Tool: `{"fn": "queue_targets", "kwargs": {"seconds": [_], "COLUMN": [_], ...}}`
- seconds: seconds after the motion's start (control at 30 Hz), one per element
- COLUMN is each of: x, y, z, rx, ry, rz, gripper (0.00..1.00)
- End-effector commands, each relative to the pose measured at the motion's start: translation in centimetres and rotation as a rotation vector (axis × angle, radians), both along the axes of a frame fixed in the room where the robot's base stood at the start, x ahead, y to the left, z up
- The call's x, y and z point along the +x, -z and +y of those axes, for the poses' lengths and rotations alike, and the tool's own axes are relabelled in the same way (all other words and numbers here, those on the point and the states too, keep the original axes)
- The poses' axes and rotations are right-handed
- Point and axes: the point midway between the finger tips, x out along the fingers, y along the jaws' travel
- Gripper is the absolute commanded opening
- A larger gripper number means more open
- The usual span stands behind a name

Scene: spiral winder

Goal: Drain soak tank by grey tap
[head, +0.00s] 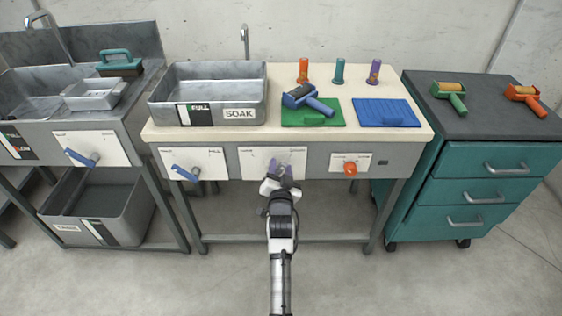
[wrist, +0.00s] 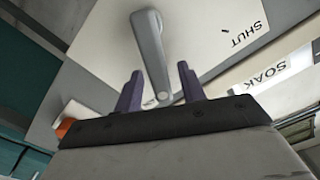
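The soak tank (head: 208,95) is a grey metal basin at the left of the bench. Its front has a SOAK label and a level strip reading FULL. The grey tap (wrist: 152,45) is a lever on a white panel below the tank's right side. The word SHUT shows on that panel in the wrist view. My gripper (head: 279,177) is in front of this panel in the head view and partly hides the tap. Gaps show between lever and fingers.
A blue-handled tap (head: 185,173) is left on the bench front, and an orange knob (head: 350,169) is right. Green (head: 312,118) and blue (head: 387,112) trays lie on the bench top. A teal drawer cabinet (head: 480,165) stands at the right. Floor in front is clear.

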Motion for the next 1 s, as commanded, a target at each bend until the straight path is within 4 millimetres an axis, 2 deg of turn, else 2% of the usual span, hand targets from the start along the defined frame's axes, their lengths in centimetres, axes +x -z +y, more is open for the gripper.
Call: {"fn": "queue_targets", "kwargs": {"seconds": [0.27,0.6,1.0], "x": [-0.03,-0.02,-0.01], "y": [0.01,0.01,-0.08], "z": [0.02,0.02,0.15], "rx": [0.0,0.0,-0.021], "ry": [0.0,0.0,-0.001], "rz": [0.0,0.0,0.0], "gripper": [0.4,0.0,0.0]}}
